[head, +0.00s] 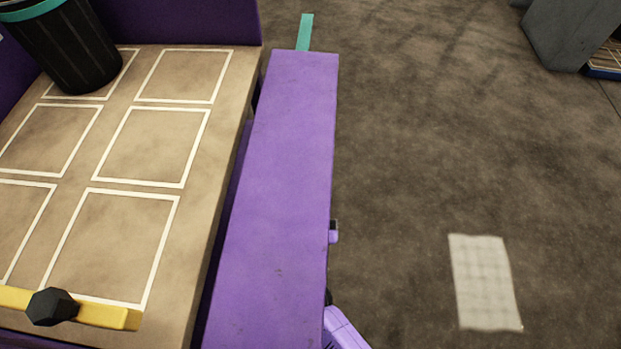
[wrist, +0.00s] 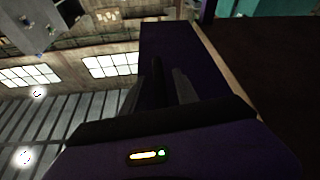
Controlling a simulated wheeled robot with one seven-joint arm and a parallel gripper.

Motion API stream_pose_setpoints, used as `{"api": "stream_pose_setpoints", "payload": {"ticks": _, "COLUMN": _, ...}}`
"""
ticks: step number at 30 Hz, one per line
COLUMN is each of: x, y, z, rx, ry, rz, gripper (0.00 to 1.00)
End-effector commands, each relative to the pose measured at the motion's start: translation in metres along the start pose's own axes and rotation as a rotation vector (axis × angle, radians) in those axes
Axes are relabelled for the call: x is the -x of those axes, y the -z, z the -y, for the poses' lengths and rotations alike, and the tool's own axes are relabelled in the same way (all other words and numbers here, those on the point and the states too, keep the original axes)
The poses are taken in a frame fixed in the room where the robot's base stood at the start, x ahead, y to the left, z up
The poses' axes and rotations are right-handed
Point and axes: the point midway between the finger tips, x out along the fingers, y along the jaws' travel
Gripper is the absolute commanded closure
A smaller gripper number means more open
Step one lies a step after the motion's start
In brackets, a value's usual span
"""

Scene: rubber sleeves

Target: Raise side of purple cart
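The purple cart has a tan deck (head: 150,215) marked with white-outlined squares. Its long purple side panel (head: 275,190) runs along the deck's right edge, with a dark narrow gap between them. I cannot tell its exact tilt. My gripper is mostly hidden behind the panel in the head view; small purple parts of my arm (head: 343,332) show past its right edge. In the wrist view, my gripper (wrist: 158,85) points at a dark purple surface (wrist: 178,38), likely the panel. Its fingers are dark, and neither their opening nor contact with the panel is clear.
A black bin (head: 68,45) with a teal rim stands on the deck at the far left. A yellow bar with a black knob (head: 52,306) crosses the near left corner. A pale patch (head: 486,282) marks the otherwise open floor on the right. A grey block (head: 570,30) stands at the far right.

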Motion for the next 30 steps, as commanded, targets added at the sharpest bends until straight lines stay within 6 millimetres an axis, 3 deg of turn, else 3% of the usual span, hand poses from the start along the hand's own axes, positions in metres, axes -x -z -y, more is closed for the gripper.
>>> {"api": "stream_pose_setpoints", "payload": {"ticks": 5, "x": 0.0, "y": 0.0002, "z": -0.0001, "rx": 0.0, "ry": 0.0, "rz": 0.0, "gripper": 0.64}}
{"api": "stream_pose_setpoints", "payload": {"ticks": 9, "x": 0.0001, "y": 0.0002, "z": -0.0001, "rx": 0.0, "ry": 0.0, "rz": 0.0, "gripper": 0.91}}
{"api": "stream_pose_setpoints", "payload": {"ticks": 11, "x": 0.0002, "y": 0.0002, "z": -0.0001, "rx": 0.0, "ry": 0.0, "rz": 0.0, "gripper": 1.0}}
{"api": "stream_pose_setpoints", "payload": {"ticks": 30, "x": 0.0008, "y": -0.0001, "z": 0.0, "rx": 0.001, "ry": 0.0, "rz": 0.0, "gripper": 1.0}}
